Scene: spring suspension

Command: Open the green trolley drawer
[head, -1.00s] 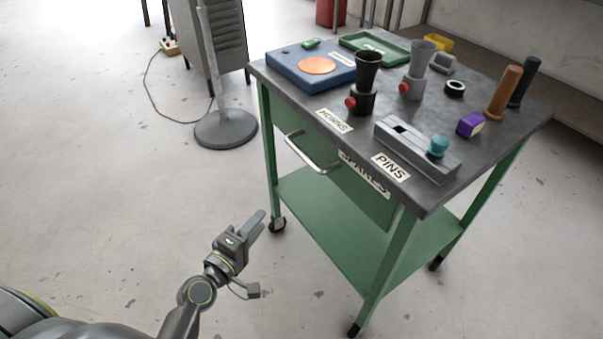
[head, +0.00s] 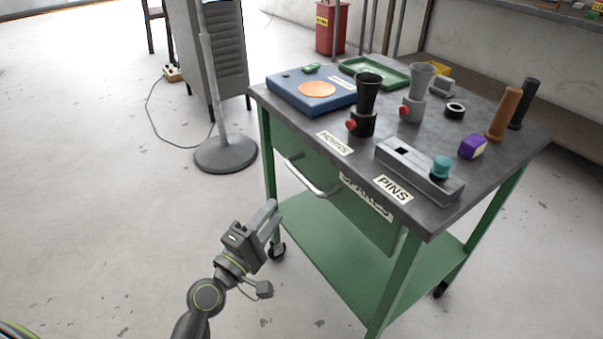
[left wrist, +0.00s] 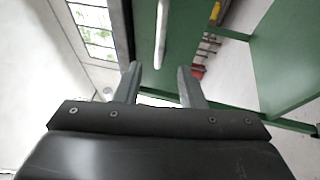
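The green trolley (head: 395,270) stands right of centre in the head view, with a dark grey top. Its drawer front (head: 335,190) faces me, with a "SPARES" label and a silver bar handle (head: 310,178); the drawer looks shut. My left gripper (head: 268,220) is in front of and below the handle, apart from it. In the left wrist view the two fingers (left wrist: 158,84) are spread with nothing between them, and the handle (left wrist: 161,35) shows beyond them, above the gap, against the green drawer front (left wrist: 185,50). My right gripper is not in view.
The trolley top holds a blue box (head: 312,95), a black horn (head: 365,105), a grey horn (head: 416,95), a grey pin block (head: 415,168) and several other items. A round stand base (head: 225,155) is on the floor at left.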

